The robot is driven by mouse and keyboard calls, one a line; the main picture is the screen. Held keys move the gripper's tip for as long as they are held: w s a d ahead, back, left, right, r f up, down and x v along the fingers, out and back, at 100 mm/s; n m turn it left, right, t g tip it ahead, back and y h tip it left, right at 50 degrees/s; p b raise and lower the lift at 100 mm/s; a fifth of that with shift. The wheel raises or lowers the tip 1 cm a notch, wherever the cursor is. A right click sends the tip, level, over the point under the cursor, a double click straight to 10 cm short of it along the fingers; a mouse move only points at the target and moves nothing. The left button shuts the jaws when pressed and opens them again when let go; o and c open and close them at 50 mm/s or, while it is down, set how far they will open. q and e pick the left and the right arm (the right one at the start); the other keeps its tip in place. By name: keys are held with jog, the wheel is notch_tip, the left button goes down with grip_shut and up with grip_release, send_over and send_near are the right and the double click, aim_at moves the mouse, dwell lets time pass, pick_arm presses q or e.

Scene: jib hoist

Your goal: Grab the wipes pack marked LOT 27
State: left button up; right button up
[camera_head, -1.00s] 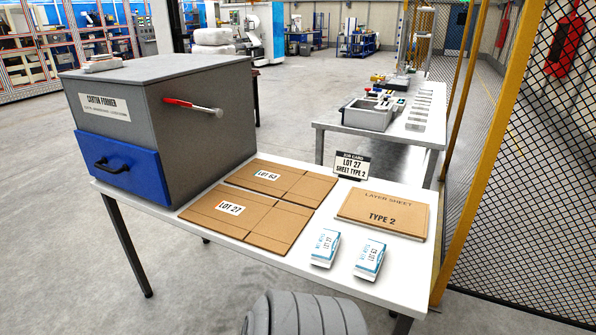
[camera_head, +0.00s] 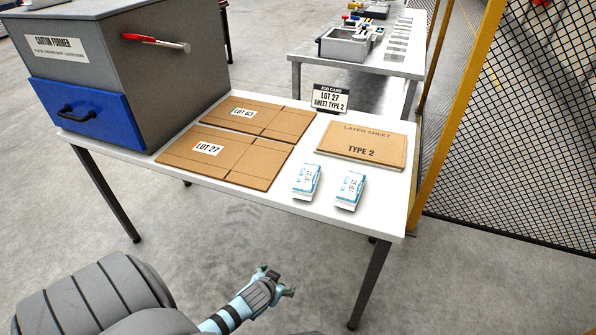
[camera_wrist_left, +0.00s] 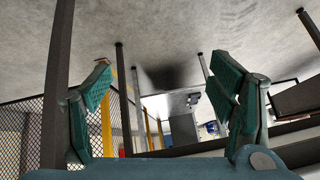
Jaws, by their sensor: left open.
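Two white-and-blue wipes packs lie side by side at the table's near right part in the head view: a left pack (camera_head: 306,181) and a right pack (camera_head: 350,190). Their small lot marks are too small to read surely. My left gripper (camera_head: 276,283) is open and empty in front of the table's near edge, apart from both packs. The left wrist view shows its spread fingers (camera_wrist_left: 165,88) with nothing between them; no pack shows there. My right gripper is not in view.
The white table (camera_head: 265,205) also holds flat cartons marked LOT 27 (camera_head: 208,149) and LOT 63 (camera_head: 243,113), a layer sheet (camera_head: 362,142), a job card (camera_head: 330,99) and the carton former (camera_head: 170,75). A mesh fence (camera_head: 520,130) stands at the right.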

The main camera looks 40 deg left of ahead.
pick_arm(q)
jog(key=w+a+r+n+t+y, duration=0.1)
jog(key=w+r, duration=0.3)
jog(key=r, duration=0.2)
jog(key=w+a+r+t, duration=0.1)
jog(key=w+r+t, duration=0.15)
jog(key=r, duration=0.35)
jog(key=n+t+y, duration=0.2)
send_near(307, 179)
jog(key=shift+h, duration=0.3)
jog(key=b+x, duration=0.2)
jog(key=x, duration=0.3)
jog(key=b+x, duration=0.2)
jog(key=x, duration=0.3)
jog(key=shift+w+a+f, duration=0.1)
jog(key=shift+w+a, duration=0.05)
jog(key=shift+a, duration=0.2)
jog(key=shift+w+a+f, duration=0.15)
jog(key=shift+w, duration=0.2)
jog(key=shift+s, duration=0.1)
jog(key=c, duration=1.3)
